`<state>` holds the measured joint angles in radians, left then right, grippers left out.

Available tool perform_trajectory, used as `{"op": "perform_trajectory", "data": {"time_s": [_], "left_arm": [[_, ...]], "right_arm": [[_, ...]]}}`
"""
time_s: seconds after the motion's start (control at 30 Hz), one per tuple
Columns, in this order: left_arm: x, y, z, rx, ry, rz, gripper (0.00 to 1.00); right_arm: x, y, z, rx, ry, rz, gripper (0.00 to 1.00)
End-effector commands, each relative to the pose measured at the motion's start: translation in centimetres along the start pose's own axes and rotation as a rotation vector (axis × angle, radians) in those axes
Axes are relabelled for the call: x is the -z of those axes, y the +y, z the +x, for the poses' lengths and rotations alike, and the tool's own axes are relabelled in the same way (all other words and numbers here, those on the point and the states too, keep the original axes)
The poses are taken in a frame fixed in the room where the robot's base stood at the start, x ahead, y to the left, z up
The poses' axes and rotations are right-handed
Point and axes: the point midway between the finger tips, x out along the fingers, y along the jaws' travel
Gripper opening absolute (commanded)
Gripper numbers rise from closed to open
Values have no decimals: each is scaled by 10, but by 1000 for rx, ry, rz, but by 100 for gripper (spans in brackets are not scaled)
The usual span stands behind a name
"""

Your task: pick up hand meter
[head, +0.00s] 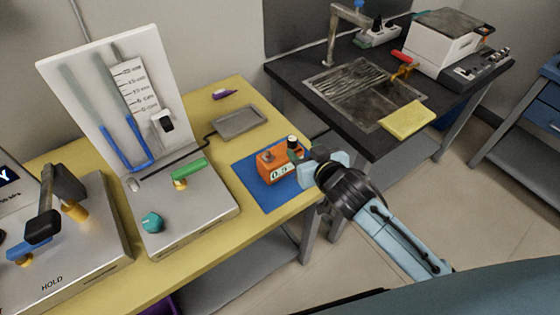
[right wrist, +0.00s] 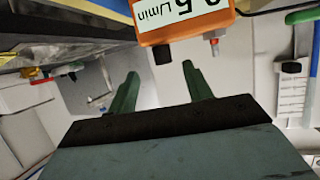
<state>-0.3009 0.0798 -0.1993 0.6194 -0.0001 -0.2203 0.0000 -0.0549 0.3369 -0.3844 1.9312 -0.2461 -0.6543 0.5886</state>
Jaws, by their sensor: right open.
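The hand meter (head: 277,168) is an orange box with a white display panel, standing on a blue mat (head: 262,192) near the right end of the yellow table. In the right wrist view the hand meter (right wrist: 185,22) is at the top edge, cut off, with "L/min" readable on its panel. My right gripper (head: 303,160) is at the right side of the meter. In the right wrist view the two green fingers of my right gripper (right wrist: 158,72) are apart with nothing between them. I cannot tell if a finger touches the meter. My left gripper is not in view.
A white manometer board (head: 95,85) on a metal base with a green handle stands left of the mat. A grey tray (head: 239,122) lies behind it. A black sink bench (head: 300,85) with a yellow cloth (head: 404,119) stands beyond a gap at right.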

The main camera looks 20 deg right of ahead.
Motion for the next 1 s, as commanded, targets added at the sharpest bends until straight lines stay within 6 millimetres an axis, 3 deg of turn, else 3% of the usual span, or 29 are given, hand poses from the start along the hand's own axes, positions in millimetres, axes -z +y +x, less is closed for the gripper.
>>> {"op": "perform_trajectory", "data": {"time_s": [0.1, 0.37, 0.7, 1.0], "left_arm": [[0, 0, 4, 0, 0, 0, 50], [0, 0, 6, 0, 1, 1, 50], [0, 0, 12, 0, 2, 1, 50], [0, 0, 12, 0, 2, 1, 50]], "right_arm": [[0, -1, 22, 0, 0, 1, 50], [1, -1, 41, 0, -1, 0, 50], [6, -4, 84, -1, -2, 0, 50], [6, -4, 88, 0, -2, 1, 50]]}}
